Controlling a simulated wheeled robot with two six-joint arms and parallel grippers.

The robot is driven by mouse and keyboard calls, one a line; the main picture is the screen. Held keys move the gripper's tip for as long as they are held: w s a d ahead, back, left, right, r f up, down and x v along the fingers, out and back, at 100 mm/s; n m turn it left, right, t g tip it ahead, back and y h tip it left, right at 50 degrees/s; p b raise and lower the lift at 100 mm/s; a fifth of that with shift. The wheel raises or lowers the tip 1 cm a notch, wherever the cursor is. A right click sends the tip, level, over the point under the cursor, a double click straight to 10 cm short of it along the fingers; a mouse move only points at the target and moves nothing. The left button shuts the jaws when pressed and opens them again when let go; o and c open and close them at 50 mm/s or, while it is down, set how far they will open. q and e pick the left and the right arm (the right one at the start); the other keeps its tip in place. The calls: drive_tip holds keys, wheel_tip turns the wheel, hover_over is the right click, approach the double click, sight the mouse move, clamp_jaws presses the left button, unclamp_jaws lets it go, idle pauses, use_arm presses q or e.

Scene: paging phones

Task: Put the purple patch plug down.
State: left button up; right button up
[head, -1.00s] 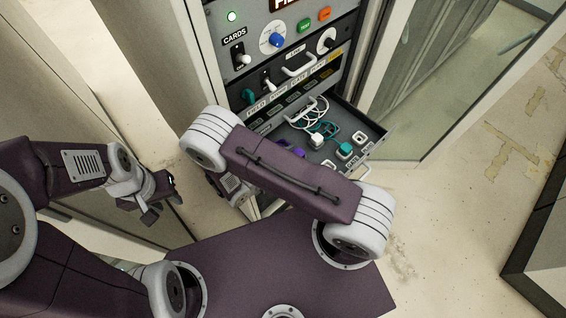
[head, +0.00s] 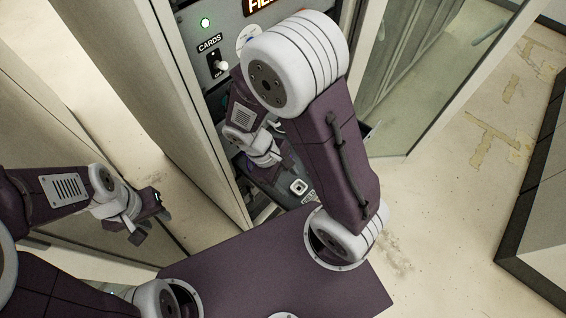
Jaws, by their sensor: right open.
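The open drawer (head: 285,184) of the rack shows only in part behind my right arm. A white socket (head: 298,187) shows on its floor. I cannot make out the purple patch plug; my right arm and gripper cover most of the drawer. My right gripper (head: 272,170) is over the drawer, partly hidden by my own forearm, with its jaws open. What lies between its fingers cannot be seen. My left gripper (head: 148,218) hangs at the left, well away from the drawer, with nothing visible in it.
A glass door (head: 425,85) stands open to the right. A dark-edged block (head: 540,200) is at the far right, with clear floor (head: 440,220) before it.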

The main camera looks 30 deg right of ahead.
drive_tip(key=r+m+t+y, duration=0.1)
drive_tip(key=m, duration=0.1)
drive_tip(key=w+r+m+t+y, duration=0.1)
drive_tip(key=r+m, duration=0.1)
drive_tip(key=m, duration=0.1)
drive_tip(key=w+d+r+m+t+y, duration=0.1)
drive_tip(key=m, duration=0.2)
drive_tip(key=shift+w+r+t+y, duration=0.25)
drive_tip(key=shift+t+y, duration=0.05)
drive_tip(key=shift+y, duration=0.1)
drive_tip(key=shift+s, duration=0.1)
